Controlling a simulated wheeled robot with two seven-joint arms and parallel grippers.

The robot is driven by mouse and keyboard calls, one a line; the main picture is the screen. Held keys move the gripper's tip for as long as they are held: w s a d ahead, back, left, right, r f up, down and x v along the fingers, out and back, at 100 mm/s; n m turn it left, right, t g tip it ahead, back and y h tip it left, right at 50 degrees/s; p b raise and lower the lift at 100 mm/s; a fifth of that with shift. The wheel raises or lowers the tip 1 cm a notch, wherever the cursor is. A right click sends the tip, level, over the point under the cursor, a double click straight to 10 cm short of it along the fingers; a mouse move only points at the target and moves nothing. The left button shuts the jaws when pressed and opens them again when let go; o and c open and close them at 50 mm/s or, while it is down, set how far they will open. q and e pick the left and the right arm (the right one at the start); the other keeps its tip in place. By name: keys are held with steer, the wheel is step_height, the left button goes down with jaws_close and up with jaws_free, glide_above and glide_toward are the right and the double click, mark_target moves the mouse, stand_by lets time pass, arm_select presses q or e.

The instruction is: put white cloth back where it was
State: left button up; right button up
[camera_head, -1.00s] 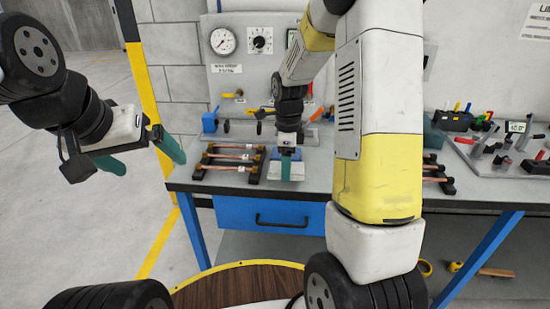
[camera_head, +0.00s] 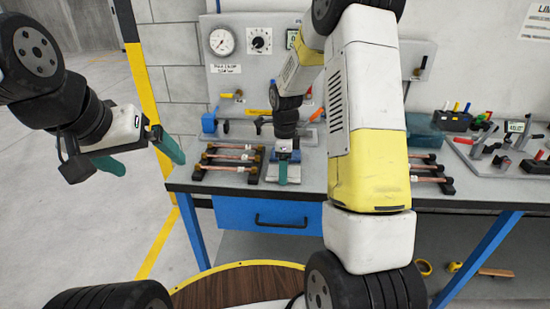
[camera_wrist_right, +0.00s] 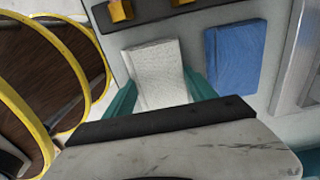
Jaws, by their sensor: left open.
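The white cloth (camera_wrist_right: 157,70) lies flat on the grey bench; it also shows in the head view (camera_head: 294,177), partly covered by my right gripper. My right gripper (camera_head: 284,168) is over the cloth. In the right wrist view its teal fingers (camera_wrist_right: 160,92) are spread apart, one along each side of the cloth, with nothing visibly pinched. I cannot tell whether the fingers touch the cloth. A blue cloth (camera_wrist_right: 235,55) lies beside the white one. My left gripper (camera_head: 143,165) is open and empty, off to the left of the bench.
Copper tubes on black holders (camera_head: 230,158) lie just left of the white cloth, with more at right behind my arm. A tool board (camera_head: 510,155) stands at the far right. The bench's front edge (camera_head: 185,185) is close to the cloth.

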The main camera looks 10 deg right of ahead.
steer(key=o, duration=0.3)
steer(key=shift+r, duration=0.1)
step_height(320, 180, up, 12)
steer(key=s+r+n+t+y, duration=0.1)
steer(key=s+r+n+t, duration=0.2)
steer(key=s+r+n, duration=0.65)
steer(key=s+a+r+n+t+y, duration=0.1)
steer(key=s+a+r+n+t, duration=0.1)
steer(key=s+n, duration=1)
steer(key=s+t, duration=0.1)
steer(key=s, duration=0.1)
steer(key=shift+s+r, duration=0.25)
steer(key=shift+s, duration=0.15)
steer(key=shift+a, duration=0.1)
